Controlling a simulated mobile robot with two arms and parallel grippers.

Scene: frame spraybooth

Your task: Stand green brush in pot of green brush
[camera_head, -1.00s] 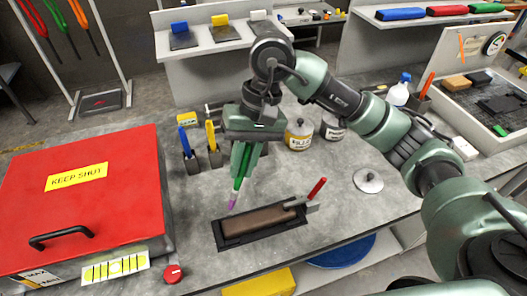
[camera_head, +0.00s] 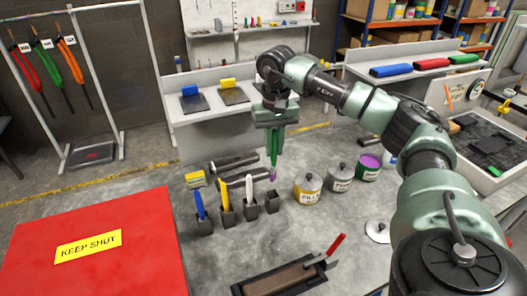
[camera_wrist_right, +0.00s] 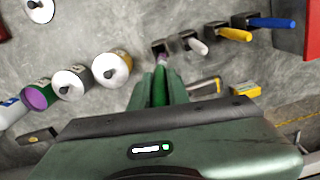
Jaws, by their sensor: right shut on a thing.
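My right gripper (camera_head: 274,128) is shut on the green brush (camera_head: 274,152), which hangs nearly upright with its purple-tipped end (camera_head: 271,174) down. In the head view that end is above the empty dark pot (camera_head: 272,203), at the right end of a row. In the right wrist view the brush (camera_wrist_right: 160,92) points toward the same pot (camera_wrist_right: 158,46), its tip overlapping the pot's near edge. I cannot tell whether the tip is inside it. My left gripper is not in view.
Pots beside it hold a white brush (camera_head: 249,186), a yellow brush (camera_head: 224,195) and a blue brush (camera_head: 199,204). Lidded tins (camera_head: 307,188) and an open purple tin (camera_head: 369,167) stand to the right. A dark tray (camera_head: 285,277) lies in front; a red box (camera_head: 95,250) is left.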

